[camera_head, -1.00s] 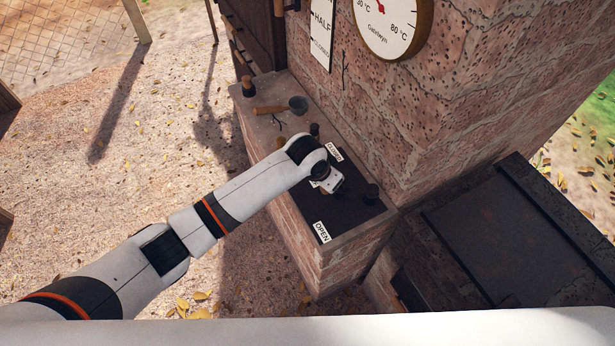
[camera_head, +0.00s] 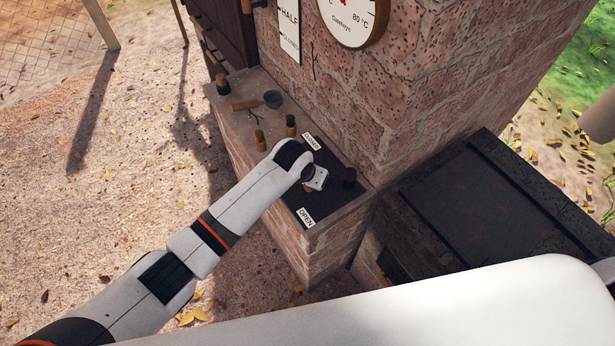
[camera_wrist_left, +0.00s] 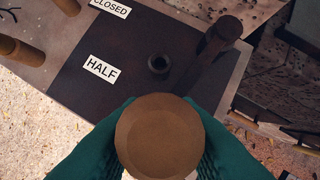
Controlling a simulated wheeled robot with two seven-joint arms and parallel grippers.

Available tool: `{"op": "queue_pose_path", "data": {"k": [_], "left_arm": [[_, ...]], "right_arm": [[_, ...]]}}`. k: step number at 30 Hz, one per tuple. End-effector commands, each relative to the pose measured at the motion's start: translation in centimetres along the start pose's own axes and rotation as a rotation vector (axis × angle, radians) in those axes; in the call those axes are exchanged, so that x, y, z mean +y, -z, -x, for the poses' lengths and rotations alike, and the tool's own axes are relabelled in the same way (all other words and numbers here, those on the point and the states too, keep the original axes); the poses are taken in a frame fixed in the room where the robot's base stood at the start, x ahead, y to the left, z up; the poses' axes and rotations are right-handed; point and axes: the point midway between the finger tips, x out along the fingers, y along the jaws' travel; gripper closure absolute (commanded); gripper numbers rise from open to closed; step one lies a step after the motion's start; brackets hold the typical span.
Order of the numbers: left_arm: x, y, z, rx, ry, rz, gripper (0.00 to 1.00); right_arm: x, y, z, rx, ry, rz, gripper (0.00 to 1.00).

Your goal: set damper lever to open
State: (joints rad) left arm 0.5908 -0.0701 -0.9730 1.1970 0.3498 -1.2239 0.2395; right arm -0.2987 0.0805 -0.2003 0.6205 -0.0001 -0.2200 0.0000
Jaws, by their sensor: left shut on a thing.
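The dark damper plate (camera_head: 328,201) lies on the brick ledge, with a CLOSED label (camera_head: 310,141) at its far end and an OPEN label (camera_head: 305,217) at its near end. My left gripper (camera_head: 312,186) is over the plate between these labels. In the left wrist view, its green fingers are shut on a round wooden knob (camera_wrist_left: 160,135), which I take as the lever's handle. The HALF label (camera_wrist_left: 101,68) and part of the CLOSED label (camera_wrist_left: 110,5) show beyond the knob. The lever's lower part is hidden under the knob and gripper. My right gripper is out of view.
A dark upright post (camera_head: 349,177) stands close to the gripper at the plate's right edge. The brick chimney (camera_head: 400,90) rises on the right, above a dark metal box (camera_head: 490,220).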

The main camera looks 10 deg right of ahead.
Motion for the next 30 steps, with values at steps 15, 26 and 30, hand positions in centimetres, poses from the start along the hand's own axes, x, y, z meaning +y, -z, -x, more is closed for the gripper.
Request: {"op": "queue_pose_path", "data": {"k": [15, 26, 30], "left_arm": [[-0.1, 0.0, 0.0, -0.001, 0.003, -0.001, 0.50], [-0.1, -0.1, 4.5, -0.006, 0.003, -0.001, 0.50], [-0.2, -0.1, 7.4, -0.006, 0.004, -0.003, 0.50]], "right_arm": [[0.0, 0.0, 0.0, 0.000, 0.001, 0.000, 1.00], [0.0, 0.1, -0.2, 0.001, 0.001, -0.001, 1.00], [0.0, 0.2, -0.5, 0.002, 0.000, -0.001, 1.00]]}}
